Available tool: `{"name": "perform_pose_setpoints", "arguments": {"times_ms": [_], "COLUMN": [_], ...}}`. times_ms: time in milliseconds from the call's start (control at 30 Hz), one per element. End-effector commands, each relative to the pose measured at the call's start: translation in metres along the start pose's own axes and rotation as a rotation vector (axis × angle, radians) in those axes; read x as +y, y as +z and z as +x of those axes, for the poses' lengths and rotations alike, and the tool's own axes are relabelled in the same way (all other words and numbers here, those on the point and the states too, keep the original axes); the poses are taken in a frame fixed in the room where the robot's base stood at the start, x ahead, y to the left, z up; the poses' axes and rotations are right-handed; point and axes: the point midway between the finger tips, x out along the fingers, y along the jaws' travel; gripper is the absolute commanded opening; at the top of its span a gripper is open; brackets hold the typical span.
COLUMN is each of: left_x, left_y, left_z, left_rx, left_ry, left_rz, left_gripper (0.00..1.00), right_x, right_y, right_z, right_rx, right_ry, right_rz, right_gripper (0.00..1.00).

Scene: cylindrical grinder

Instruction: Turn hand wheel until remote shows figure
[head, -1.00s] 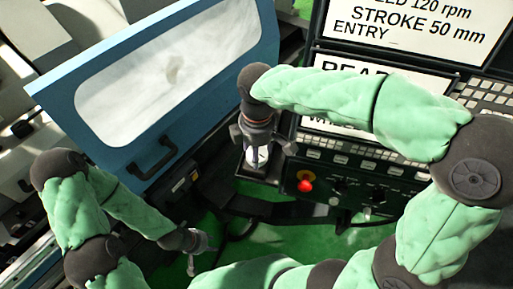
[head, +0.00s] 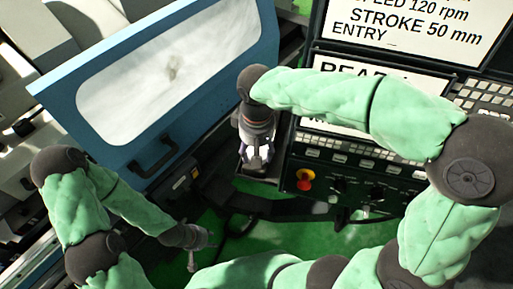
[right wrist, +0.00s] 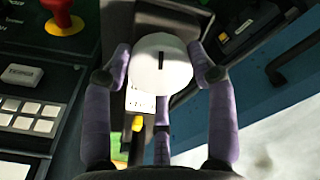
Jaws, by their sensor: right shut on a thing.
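The hand wheel (right wrist: 161,64) is a round white knob with a black line, seen end-on in the right wrist view. My right gripper (right wrist: 160,68) has its purple fingers closed around it, touching its sides. The remote (right wrist: 140,100) appears to be the narrow body behind the knob, with a small white label or display too small to read and partly hidden by the wheel. In the head view my right gripper (head: 256,158) is by the control panel's left side and hides most of the wheel. My left gripper (head: 197,247) is empty, low over the green floor, fingers apart.
The control panel (head: 340,180) with a red button (head: 305,176), keys and screens stands right of the right gripper. A blue machine door (head: 160,95) with a window and black handle (head: 152,160) is at the left. Green floor lies below.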

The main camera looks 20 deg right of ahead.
Motion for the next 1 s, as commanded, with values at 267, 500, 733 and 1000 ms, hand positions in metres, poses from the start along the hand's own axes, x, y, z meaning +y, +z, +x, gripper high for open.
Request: {"name": "perform_pose_setpoints", "arguments": {"times_ms": [267,500,733,1000], "left_x": [0.0001,0.0002,0.0002,0.0002], "left_y": [0.0000,0.0000,0.0000,0.0000], "left_z": [-0.0003,-0.0005,-0.0005,-0.0005], "left_rx": [0.000,0.000,0.000,0.000], "left_ry": [0.000,0.000,0.000,0.000], "left_rz": [0.000,0.000,0.000,0.000], "left_gripper": [0.40,0.40,0.40,0.40], "right_x": [-0.0016,-0.0018,-0.0018,-0.0018], "right_y": [0.0040,0.0037,0.0035,0.0033], "right_z": [0.0046,0.0045,0.0044,0.0042], "right_rx": [-0.017,-0.016,-0.015,-0.015], "right_ry": [0.002,0.002,0.002,0.002], "right_rz": [0.151,0.212,0.225,0.224], "right_gripper": [0.25,0.25,0.25,0.63]}}
